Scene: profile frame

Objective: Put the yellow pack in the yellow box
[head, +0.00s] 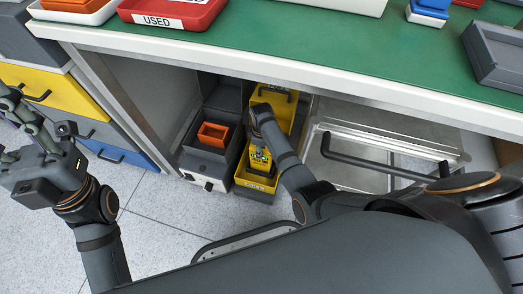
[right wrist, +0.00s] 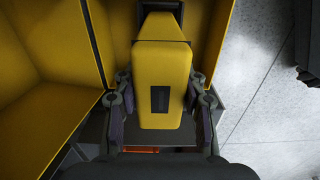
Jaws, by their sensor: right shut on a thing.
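In the head view the pack (head: 260,158) shows a green and black label and is within the outline of the box. Whether it touches the box floor is hidden. My left gripper (head: 12,125) is at the far left, partly cut off by the picture edge, away from the box.
A dark grey box with an orange bin (head: 213,134) stands just left of the yellow box. A metal cart with a black handle (head: 375,168) is to the right. The green table top (head: 330,45) overhangs, bearing trays. Tiled floor (head: 150,225) is clear at front left.

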